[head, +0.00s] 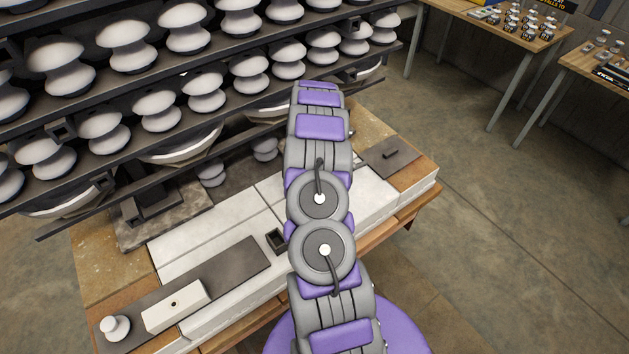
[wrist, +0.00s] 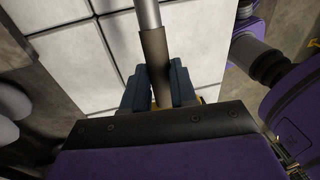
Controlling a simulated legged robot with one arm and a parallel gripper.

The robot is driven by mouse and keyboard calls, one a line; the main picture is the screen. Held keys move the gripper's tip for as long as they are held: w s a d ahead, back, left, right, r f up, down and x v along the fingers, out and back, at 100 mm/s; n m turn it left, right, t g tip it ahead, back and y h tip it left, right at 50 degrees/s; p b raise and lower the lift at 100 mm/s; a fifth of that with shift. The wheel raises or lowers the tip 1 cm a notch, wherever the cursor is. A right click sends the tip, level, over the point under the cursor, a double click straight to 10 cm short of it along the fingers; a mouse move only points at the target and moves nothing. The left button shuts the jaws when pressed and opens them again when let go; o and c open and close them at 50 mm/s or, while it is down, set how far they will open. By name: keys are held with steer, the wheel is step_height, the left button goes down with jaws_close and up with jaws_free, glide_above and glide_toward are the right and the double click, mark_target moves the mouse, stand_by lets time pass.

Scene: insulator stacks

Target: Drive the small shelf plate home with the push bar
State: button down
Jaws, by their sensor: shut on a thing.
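In the wrist view my gripper (wrist: 154,88) has its two dark blue fingers closed on the dark sleeve of a round grey bar, which looks like the push bar (wrist: 147,14). The bar runs out from the fingers towards the top edge, over pale tiles. Its far end is outside the wrist view. In the head view my arm hides the gripper and most or all of the bar. I cannot tell which piece is the small shelf plate. A dark flat plate with a small raised grip (head: 405,163) lies at the right end of the bench.
A dark rack (head: 20,108) with rows of white insulators stands along the bench's back. On the bench (head: 205,245) are a long dark strip (head: 235,270), a white block (head: 192,295), a white knob (head: 115,327) and a small dark box (head: 277,241).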

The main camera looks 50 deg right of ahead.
steer(key=shift+r+p, duration=0.45)
steer(key=shift+r, duration=1.75)
